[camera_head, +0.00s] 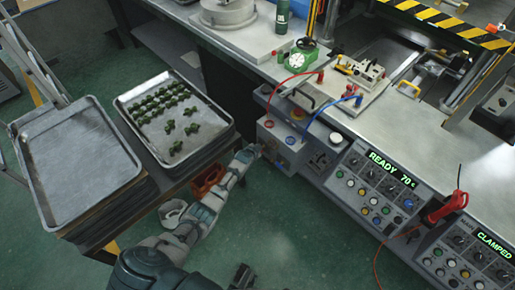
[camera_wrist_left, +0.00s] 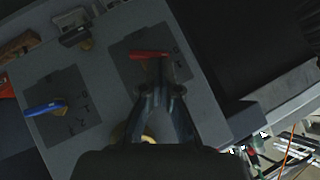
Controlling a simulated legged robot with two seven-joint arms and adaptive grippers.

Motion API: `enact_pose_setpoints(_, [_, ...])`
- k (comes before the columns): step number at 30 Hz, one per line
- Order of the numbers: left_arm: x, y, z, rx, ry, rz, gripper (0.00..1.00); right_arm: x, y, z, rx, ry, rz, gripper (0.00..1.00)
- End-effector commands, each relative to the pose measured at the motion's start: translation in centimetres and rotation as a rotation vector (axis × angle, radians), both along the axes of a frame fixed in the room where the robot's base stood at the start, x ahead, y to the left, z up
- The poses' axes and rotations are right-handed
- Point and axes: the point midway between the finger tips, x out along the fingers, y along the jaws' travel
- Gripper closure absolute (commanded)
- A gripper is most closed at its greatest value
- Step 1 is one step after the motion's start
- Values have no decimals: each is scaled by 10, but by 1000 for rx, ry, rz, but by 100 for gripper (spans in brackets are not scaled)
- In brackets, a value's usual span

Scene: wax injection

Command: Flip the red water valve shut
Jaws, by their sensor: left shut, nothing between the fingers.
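The red water valve (camera_wrist_left: 148,54) has a red lever that lies nearly level across a dark square plate in the left wrist view. In the head view a small red handle (camera_head: 268,124) shows on the front of the grey box. My left gripper (camera_wrist_left: 163,68) is shut and empty, its tips just below the lever's right end; I cannot tell if they touch it. In the head view my left gripper (camera_head: 254,151) is beside the box's left side. A dark part at the bottom edge of the head view may be my right gripper (camera_head: 243,276); its fingers are unclear.
A blue lever (camera_wrist_left: 44,108) sits on the neighbouring dark plate. A control panel (camera_head: 375,190) with a "READY 70" display runs right of the box. A tray of green pieces (camera_head: 205,92) and an empty tray (camera_head: 75,160) stand left. The green floor (camera_head: 300,235) in front is open.

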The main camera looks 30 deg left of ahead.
Motion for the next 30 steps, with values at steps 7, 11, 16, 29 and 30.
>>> enact_pose_setpoints(7, [2,4,-1,7,-2,-1,100,1,1,-14,1,1,1,60])
enact_pose_setpoints(11, [2,4,-1,6,-3,0,100,1,1,-13,1,1,1,60])
enact_pose_setpoints(16, [2,4,0,6,-3,0,100,1,1,-12,1,0,1,60])
enact_pose_setpoints(29, [2,3,17,6,-4,-1,100,4,1,4,1,-11,2,60])
enact_pose_setpoints(30, [2,3,17,6,-4,-1,100,4,1,3,0,-10,2,60])
